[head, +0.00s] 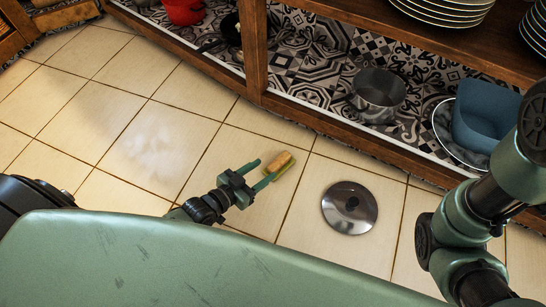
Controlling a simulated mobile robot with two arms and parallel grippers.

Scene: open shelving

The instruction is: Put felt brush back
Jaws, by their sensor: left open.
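The felt brush (281,163), a small block with a tan top and a greenish-yellow edge, is low over or on the tiled floor in the middle of the head view. My left gripper (262,170) is open, with its green fingers pointing toward the brush and its fingertips beside it. I cannot tell whether the fingers touch the brush. My right arm (465,235) shows at the right edge; its gripper is not in view.
A round metal lid (350,208) lies on the floor right of the brush. Wooden open shelving (330,122) holds a metal pot (378,95), a blue container (484,117), a red pot (184,10) and stacked plates (444,10). The floor at left (110,125) is clear.

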